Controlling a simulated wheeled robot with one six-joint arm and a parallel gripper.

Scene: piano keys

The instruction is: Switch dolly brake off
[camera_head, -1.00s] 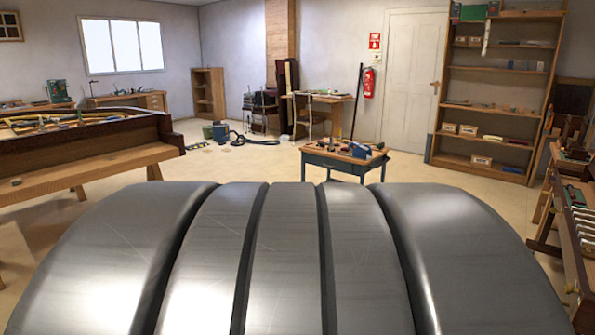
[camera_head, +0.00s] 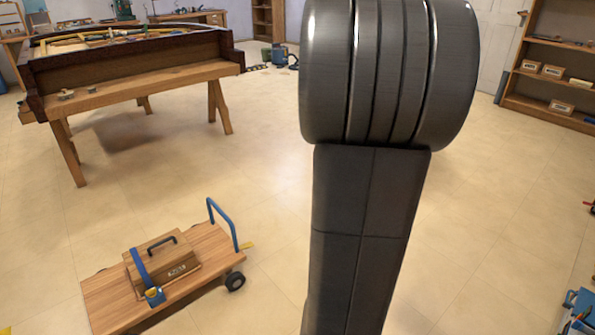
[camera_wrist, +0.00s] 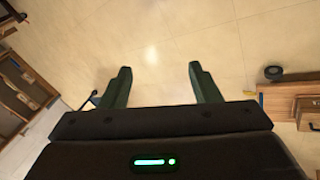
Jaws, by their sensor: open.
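The dolly (camera_head: 215,245) stands on the floor at the lower left of the head view. It has a wooden deck, a blue push handle (camera_head: 221,222) and black wheels (camera_head: 235,281). A small yellow lever (camera_head: 247,246) sticks out at its handle end and may be the brake; its setting is too small to tell. A wooden case (camera_head: 175,262) lies on the deck under a blue strap. In the wrist view, my gripper (camera_wrist: 160,68) is open and empty above bare floor. A dolly wheel (camera_wrist: 273,73) and the deck edge (camera_wrist: 285,89) show at right, apart from the fingers.
A workbench (camera_head: 150,85) on trestle legs stands at the upper left, beyond the dolly. A shelf (camera_head: 545,75) stands at upper right. A blue object (camera_head: 580,305) shows at the lower right edge. The floor between dolly and workbench is clear. My arm hides the middle.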

